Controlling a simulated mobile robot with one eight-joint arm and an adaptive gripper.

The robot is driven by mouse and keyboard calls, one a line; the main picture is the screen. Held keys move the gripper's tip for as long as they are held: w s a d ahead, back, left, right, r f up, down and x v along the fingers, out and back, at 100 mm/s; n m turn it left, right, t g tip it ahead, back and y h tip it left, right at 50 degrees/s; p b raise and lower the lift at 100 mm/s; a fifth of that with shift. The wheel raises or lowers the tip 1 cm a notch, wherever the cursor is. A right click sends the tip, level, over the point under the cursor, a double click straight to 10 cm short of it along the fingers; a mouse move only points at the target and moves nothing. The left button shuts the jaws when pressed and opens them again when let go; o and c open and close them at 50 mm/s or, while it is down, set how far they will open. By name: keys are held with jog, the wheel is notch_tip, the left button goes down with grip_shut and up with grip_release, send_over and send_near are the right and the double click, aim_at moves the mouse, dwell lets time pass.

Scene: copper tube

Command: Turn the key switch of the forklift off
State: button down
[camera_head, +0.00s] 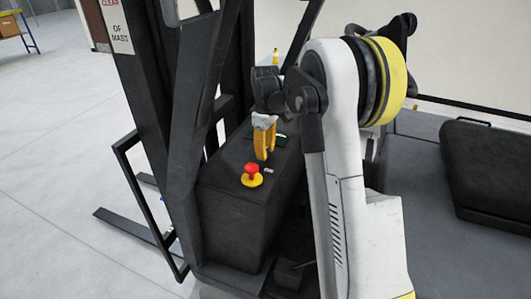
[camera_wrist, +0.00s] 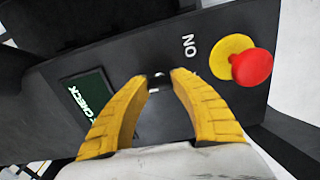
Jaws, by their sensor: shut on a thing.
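My gripper (camera_head: 262,157) points down at the top of the forklift's black control box (camera_head: 228,178). In the wrist view, the yellow fingertips of my gripper (camera_wrist: 160,78) are closed in around the small dark key switch (camera_wrist: 159,82), with light glints showing between the tips. Most of the key is hidden by the fingers, so its exact angle cannot be told. The word "ON" (camera_wrist: 189,47) is printed on the panel beside the switch. In the head view the key is hidden behind the fingers.
A red mushroom button (camera_head: 251,169) on a yellow base sits close to my gripper. A green display (camera_wrist: 88,103) lies on the other side of the switch. The dark mast (camera_head: 190,110) rises to the left, and a black seat (camera_head: 490,175) is at right.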

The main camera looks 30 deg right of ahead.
jog(key=shift+n, duration=0.6)
jog(key=c, duration=1.1)
grip_release()
jog(key=shift+o, duration=0.2)
notch_tip(320, 180, up, 12)
